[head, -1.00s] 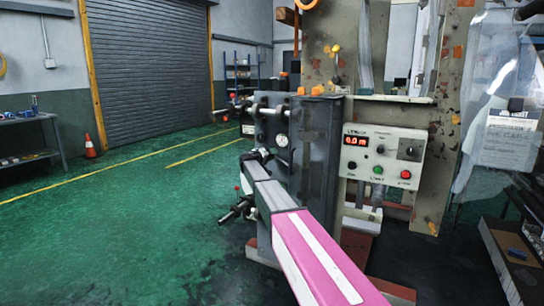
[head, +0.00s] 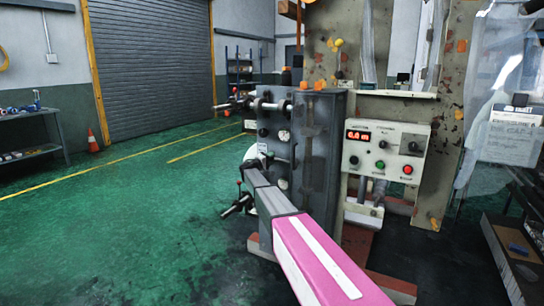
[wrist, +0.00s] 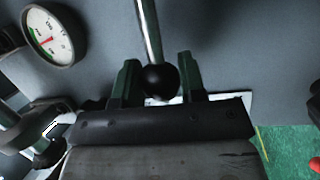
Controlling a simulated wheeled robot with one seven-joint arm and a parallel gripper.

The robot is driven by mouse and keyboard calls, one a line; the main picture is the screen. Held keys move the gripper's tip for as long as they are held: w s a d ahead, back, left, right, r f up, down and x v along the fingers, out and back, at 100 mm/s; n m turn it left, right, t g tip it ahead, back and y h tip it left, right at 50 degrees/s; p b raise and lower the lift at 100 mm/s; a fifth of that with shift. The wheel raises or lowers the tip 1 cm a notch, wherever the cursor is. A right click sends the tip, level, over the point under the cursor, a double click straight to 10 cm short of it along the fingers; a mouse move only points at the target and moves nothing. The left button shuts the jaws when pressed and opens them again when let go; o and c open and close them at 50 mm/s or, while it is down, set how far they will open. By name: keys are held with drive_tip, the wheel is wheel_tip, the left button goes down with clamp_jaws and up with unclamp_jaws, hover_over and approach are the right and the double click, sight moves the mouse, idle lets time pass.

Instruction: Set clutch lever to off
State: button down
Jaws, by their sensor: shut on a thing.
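In the wrist view, the clutch lever is a bright metal rod (wrist: 149,30) ending in a black ball knob (wrist: 160,80). My gripper (wrist: 159,86) has its two green fingers on either side of the knob and is shut on it. A white plate (wrist: 235,100) lies behind the fingers, mostly hidden, and no off marking can be read. In the head view, my pink and grey arm reaches to the left side of the grey machine cabinet (head: 318,150). The fingers and the held knob cannot be made out clearly there.
A round gauge (wrist: 48,36) sits left of the lever. Another black-knobbed handle (wrist: 48,152) is at lower left. A control box (head: 385,150) with buttons and a red display stands right of the cabinet. Open green floor (head: 120,220) lies to the left.

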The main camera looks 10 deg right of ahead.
drive_tip(key=shift+f+n, duration=0.5)
drive_tip(key=shift+f, duration=0.05)
drive_tip(key=c, duration=0.7)
unclamp_jaws()
drive_tip(key=v, duration=1)
drive_tip(key=shift+s+a+f, duration=0.15)
drive_tip(key=shift+s+a, duration=0.1)
